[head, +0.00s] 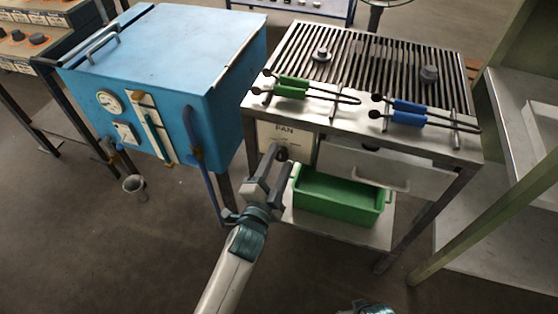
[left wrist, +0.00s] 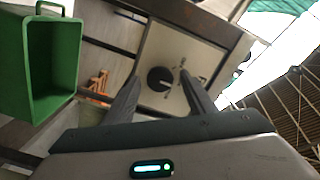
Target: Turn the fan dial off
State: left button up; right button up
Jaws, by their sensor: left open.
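The fan dial is a round black knob (left wrist: 160,79) on a pale panel (left wrist: 181,62), with marks around it, in the left wrist view. In the head view the knob (head: 282,154) shows partly at my gripper's tips, and the panel (head: 296,137) carries lettering that looks like "FAN". My left gripper (head: 270,160) is open in front of the panel. In the left wrist view its two fingers (left wrist: 158,92) stand on either side of the knob, with a gap between them. I cannot tell whether they touch it.
A green bin (head: 340,197) sits on the lower shelf right of my gripper. A grill table (head: 370,115) holds green-handled tongs (head: 292,90) and blue-handled tongs (head: 408,113). A blue furnace box (head: 180,50) stands left. A drawer handle (head: 381,184) juts out at right.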

pick_arm(q)
jog(key=shift+w, duration=0.15)
jog(key=c, duration=1)
pick_arm(e)
jog(key=shift+r, duration=0.1)
pick_arm(q)
jog(key=shift+c, duration=0.2)
pick_arm(e)
jog(key=shift+w, duration=0.1)
pick_arm(q)
jog(key=n+p, duration=0.3)
jog(key=n, duration=0.1)
jog(key=shift+r+n, duration=0.15)
jog(key=shift+n, duration=0.25)
jog(key=shift+n+p, duration=1.25)
jog(key=shift+n, duration=0.95)
pick_arm(e)
notch_tip(320, 180, down, 7)
jog(key=a+t, duration=0.1)
jog(key=shift+s+t, duration=0.25)
jog(key=shift+t, duration=0.05)
jog(key=shift+a, duration=0.1)
